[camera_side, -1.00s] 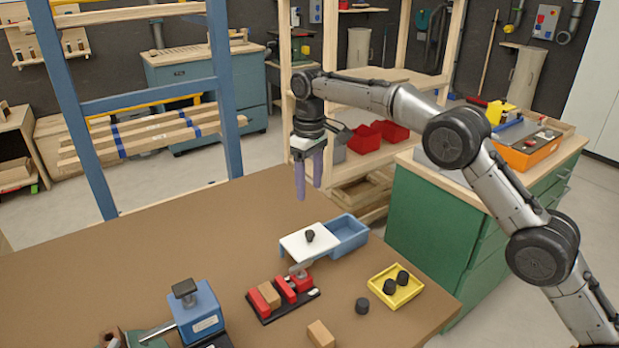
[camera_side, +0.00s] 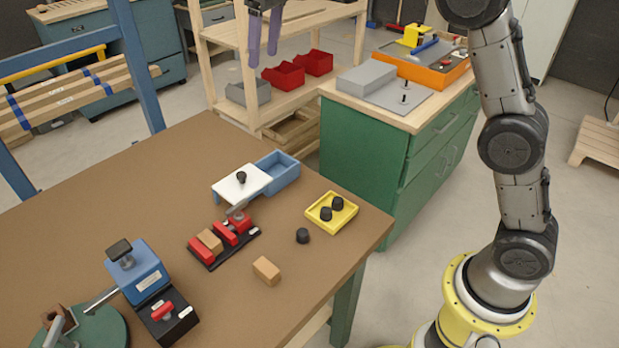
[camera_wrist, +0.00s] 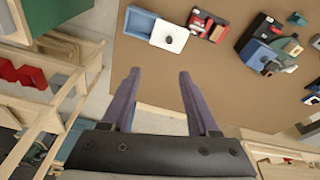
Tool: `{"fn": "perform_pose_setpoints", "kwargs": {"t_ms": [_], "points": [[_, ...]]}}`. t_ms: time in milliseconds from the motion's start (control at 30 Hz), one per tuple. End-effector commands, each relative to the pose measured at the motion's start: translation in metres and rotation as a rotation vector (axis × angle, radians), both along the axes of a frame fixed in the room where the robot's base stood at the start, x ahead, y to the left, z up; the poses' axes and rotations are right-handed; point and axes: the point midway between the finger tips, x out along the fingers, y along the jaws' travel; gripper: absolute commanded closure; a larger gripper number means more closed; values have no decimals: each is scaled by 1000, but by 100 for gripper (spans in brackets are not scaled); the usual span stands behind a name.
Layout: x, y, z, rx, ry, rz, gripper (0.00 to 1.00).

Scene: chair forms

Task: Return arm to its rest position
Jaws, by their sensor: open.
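My gripper (camera_side: 264,36) hangs at the top of the side view, high above and beyond the table's far corner, with its purple fingers pointing down. In the wrist view my gripper (camera_wrist: 155,88) shows its two fingers spread apart, with nothing between them. My arm rises from its yellow base at the right of the side view, and its upper part runs out of the picture. The brown table (camera_side: 110,215) lies below and to the left, clear of the fingers.
On the table are a blue box (camera_side: 281,172) with a white lid (camera_side: 240,186), a red clamp (camera_side: 228,233), a wooden block (camera_side: 266,270), a black knob (camera_side: 302,236), a yellow tray (camera_side: 314,214) with two dark knobs and a blue press (camera_side: 138,272). A green cabinet (camera_side: 360,160) stands right.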

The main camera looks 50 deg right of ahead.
Motion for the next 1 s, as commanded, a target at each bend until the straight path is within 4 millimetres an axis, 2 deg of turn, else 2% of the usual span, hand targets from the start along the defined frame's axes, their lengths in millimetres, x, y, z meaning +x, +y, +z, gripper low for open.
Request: {"fn": "perform_pose_setpoints", "kwargs": {"t_ms": [33,200,333,467,567,667,800,900,1000], "points": [[-19,-6,16,3,-22,-10,39],[-80,-23,46,12,-85,-46,39],[-130,-34,55,19,-134,-72,39],[-180,-43,51,25,-176,-101,39],[-218,-49,40,31,-207,-124,39],[-255,-53,20,35,-237,-149,39],[-302,-58,-22,44,-269,-183,39],[-326,-59,-57,48,-278,-202,39],[-341,-59,-87,52,-272,-219,39]]}}
